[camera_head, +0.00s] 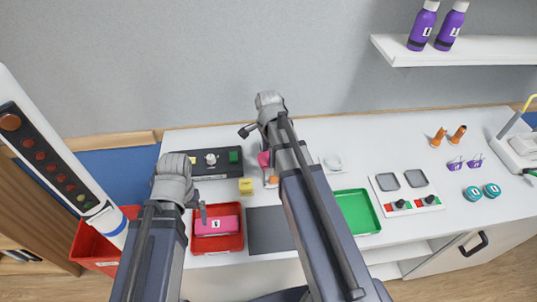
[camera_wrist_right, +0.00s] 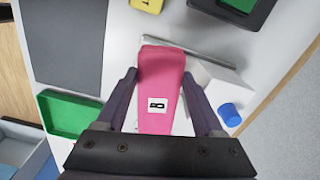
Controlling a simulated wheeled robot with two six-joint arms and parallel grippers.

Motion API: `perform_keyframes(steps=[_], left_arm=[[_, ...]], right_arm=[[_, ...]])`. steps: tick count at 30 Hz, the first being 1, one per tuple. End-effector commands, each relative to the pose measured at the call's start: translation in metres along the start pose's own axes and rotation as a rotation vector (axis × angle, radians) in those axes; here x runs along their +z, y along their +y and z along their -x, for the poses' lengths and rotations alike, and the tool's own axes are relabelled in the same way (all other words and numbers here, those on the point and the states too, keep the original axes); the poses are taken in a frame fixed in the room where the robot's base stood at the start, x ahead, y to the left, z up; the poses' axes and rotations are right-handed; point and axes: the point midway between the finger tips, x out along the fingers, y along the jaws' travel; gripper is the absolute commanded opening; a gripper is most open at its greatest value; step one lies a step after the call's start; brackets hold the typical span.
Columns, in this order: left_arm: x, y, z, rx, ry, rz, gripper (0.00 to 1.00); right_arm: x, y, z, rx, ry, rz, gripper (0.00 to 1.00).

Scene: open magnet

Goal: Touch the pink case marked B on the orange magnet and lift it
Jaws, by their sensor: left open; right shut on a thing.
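The pink case marked B (camera_wrist_right: 158,90) is between the two fingers of my right gripper (camera_wrist_right: 160,78), which is shut on it. In the head view a bit of the pink case (camera_head: 263,159) shows beside my right arm, which hides most of it and the gripper. Whether case and magnet touch is unclear. My left gripper (camera_head: 203,212) is open over the red tray, partly hidden by its own arm.
A red tray (camera_head: 218,245) holds another pink case (camera_head: 217,225). Nearby are a yellow block (camera_head: 246,186), a grey mat (camera_head: 268,231), a green tray (camera_head: 358,212) and a black button panel (camera_head: 208,172). A white block (camera_wrist_right: 226,88) with a blue knob (camera_wrist_right: 229,114) stands beside the held case.

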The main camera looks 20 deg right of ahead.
Motion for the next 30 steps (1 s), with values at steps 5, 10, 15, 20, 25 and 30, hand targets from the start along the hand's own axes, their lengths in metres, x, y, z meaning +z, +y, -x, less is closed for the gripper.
perform_keyframes(steps=[5,10,15,20,25,30], left_arm=[[0.0,0.0,-0.003,0.0,0.0,0.0,0.99],[0.0,0.0,-0.005,0.0,0.0,0.0,0.99],[0.0,0.001,-0.007,0.0,0.0,0.0,0.99],[-0.001,0.001,-0.008,0.0,0.0,0.0,0.99],[-0.001,0.001,-0.01,0.0,0.0,0.0,0.99],[-0.001,0.001,-0.012,0.0,0.0,0.0,0.99]], right_arm=[[0.0,0.0,-0.003,0.0,0.0,0.0,0.09],[0.0,0.0,-0.005,0.0,0.0,0.0,0.09],[0.0,0.0,-0.007,0.0,0.0,0.0,0.09],[0.0,0.0,-0.009,0.0,0.0,0.0,0.09],[0.0,0.0,-0.01,0.0,0.0,0.0,0.09],[0.0,0.0,-0.012,0.0,0.0,0.0,0.09]])
